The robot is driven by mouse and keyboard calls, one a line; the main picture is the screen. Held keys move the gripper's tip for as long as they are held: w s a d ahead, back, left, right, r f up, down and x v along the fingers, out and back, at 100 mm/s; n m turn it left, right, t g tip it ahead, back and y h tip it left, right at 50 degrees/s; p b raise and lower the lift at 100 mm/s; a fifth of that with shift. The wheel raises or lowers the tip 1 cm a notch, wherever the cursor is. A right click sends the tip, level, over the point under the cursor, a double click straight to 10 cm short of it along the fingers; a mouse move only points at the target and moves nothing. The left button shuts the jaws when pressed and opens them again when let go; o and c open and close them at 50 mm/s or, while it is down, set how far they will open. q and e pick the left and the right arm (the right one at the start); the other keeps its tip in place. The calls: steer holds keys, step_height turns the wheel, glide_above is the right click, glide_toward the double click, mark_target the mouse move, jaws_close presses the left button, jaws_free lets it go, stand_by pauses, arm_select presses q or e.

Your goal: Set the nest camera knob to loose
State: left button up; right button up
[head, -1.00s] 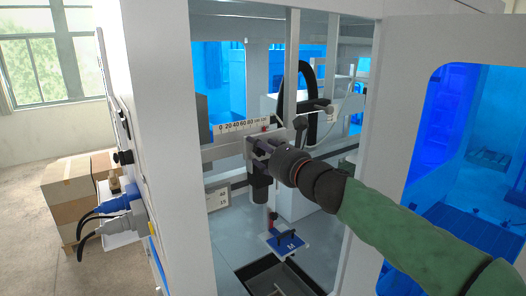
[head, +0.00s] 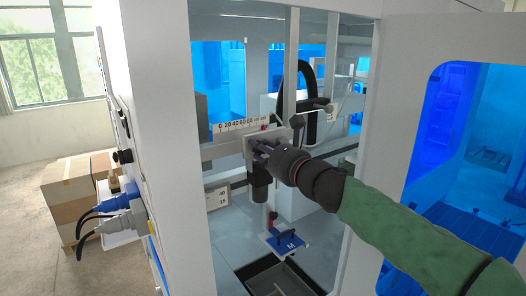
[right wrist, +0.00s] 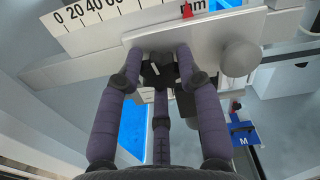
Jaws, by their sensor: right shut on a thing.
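The black knob (right wrist: 158,72) with a small white mark sits on a light metal plate (right wrist: 220,55) in the right wrist view. My right gripper (right wrist: 160,75) has its purple-grey fingers around the knob and is shut on it. In the head view my right gripper (head: 259,150) reaches into the machine opening and hides the knob. A black camera-like cylinder (head: 259,188) hangs just below it. Any loose or tight lettering by the knob cannot be read. My left gripper is not in view.
A millimetre scale (head: 240,126) with a red pointer runs along the rail above the gripper. A round grey knob (right wrist: 239,57) is on the plate's right. A blue piece marked M (head: 285,242) is lower down. The open door (head: 400,130) stands right of my arm.

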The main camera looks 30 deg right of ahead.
steer(key=n+b, duration=0.1)
steer(key=n, duration=0.3)
steer(key=n+b, duration=0.2)
steer(key=n, duration=0.2)
steer(key=shift+r+n, duration=0.2)
steer(key=shift+n, duration=0.2)
steer(key=n+b, duration=0.1)
steer(key=n, duration=0.3)
steer(key=shift+f+n+b, duration=0.1)
steer(key=shift+n+b, duration=0.75)
steer(key=shift+n, duration=1.15)
steer(key=o, duration=1.1)
steer(key=shift+a+f, duration=0.1)
steer(key=shift+o, duration=0.2)
